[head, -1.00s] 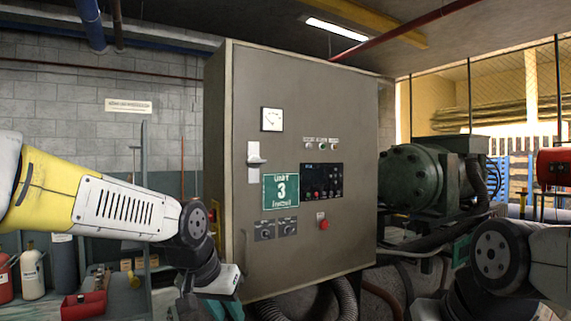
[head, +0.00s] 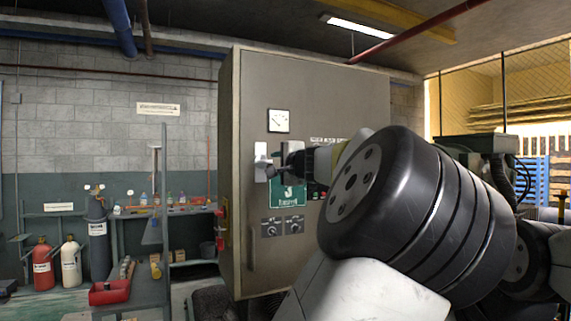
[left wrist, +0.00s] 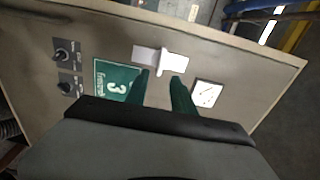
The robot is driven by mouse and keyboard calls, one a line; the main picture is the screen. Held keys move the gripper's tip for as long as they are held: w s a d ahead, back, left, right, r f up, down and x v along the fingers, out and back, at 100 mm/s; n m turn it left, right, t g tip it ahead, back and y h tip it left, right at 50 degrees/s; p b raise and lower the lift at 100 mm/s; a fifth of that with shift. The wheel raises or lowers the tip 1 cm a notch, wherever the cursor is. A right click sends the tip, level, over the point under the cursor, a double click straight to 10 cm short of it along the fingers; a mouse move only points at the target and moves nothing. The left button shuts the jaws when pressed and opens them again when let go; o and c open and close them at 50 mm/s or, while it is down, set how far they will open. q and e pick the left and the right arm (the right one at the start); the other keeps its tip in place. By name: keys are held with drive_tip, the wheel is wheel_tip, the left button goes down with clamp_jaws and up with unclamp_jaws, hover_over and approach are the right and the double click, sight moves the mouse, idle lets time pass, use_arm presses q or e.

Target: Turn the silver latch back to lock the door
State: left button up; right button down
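The silver latch (head: 260,163) is on the left side of the grey cabinet door (head: 335,90), which looks closed. In the left wrist view the latch (left wrist: 172,57) is a pale plate with its handle crosswise to it. My left gripper (head: 281,163) is at the latch, partly hidden by my own arm. In the left wrist view its two green fingers (left wrist: 162,78) are apart and point at the latch, with the handle end near the gap between their tips. Contact cannot be told. My right gripper is not in view.
A green unit sign (head: 279,192), two knobs (head: 281,227) and a gauge (head: 278,121) sit close around the latch. My arm hides the door's right part. At left stand a bench with a red tray (head: 110,292) and gas cylinders (head: 97,240).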

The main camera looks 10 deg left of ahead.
sight(264, 162)
use_arm(q)
drive_tip(key=x, duration=0.9)
drive_tip(key=shift+s+a+r, duration=0.1)
drive_tip(key=shift+w, duration=0.2)
drive_tip(key=shift+c, duration=0.7)
clamp_jaws()
drive_tip(key=m, duration=0.4)
drive_tip(key=shift+m, duration=0.3)
